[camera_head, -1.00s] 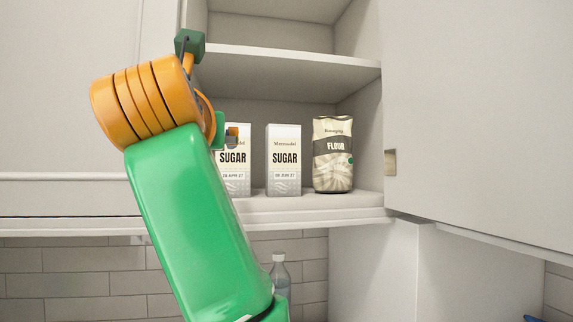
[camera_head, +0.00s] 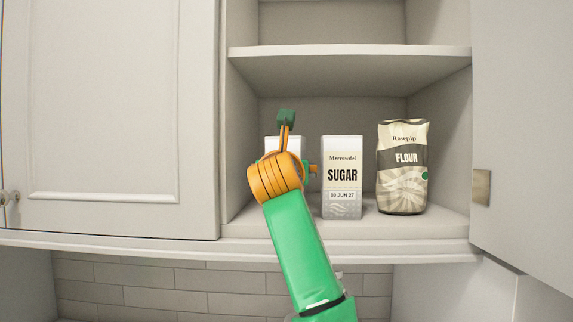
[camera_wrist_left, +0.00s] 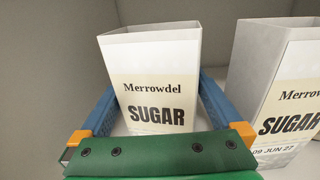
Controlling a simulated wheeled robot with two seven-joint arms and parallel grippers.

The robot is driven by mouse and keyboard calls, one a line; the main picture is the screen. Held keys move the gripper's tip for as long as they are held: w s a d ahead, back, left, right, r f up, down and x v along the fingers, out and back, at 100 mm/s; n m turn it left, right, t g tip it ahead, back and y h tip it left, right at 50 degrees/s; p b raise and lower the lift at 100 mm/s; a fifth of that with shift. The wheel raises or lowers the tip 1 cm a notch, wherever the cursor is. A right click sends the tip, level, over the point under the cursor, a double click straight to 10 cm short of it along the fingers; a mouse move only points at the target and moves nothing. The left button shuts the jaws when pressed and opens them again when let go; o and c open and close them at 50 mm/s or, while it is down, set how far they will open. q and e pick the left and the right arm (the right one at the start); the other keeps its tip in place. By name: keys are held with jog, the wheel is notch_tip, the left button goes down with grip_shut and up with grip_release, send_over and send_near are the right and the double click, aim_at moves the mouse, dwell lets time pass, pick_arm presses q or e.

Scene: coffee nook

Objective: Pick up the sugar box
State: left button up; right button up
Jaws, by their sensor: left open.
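Two white and cream sugar boxes stand upright on the lower cabinet shelf. The left sugar box (camera_wrist_left: 150,90) is mostly hidden behind my left arm in the head view, with its top (camera_head: 284,143) showing. The right sugar box (camera_head: 342,178) is in full view, dated 09 JUN 27; it also shows at the right of the left wrist view (camera_wrist_left: 282,90). My left gripper (camera_wrist_left: 158,88) is open, with its blue fingers on either side of the left sugar box. I cannot tell whether they touch it. My right gripper is not in view.
A flour bag (camera_head: 403,168) stands right of the right sugar box. An upper shelf (camera_head: 350,68) lies above the boxes. The cabinet's open door (camera_head: 525,130) is at the right, and a closed door (camera_head: 110,110) at the left.

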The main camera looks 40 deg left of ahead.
pick_arm(q)
jog(key=shift+s, duration=0.3)
jog(key=shift+c, duration=0.4)
jog(key=shift+r, duration=0.1)
jog(key=c, duration=1.3)
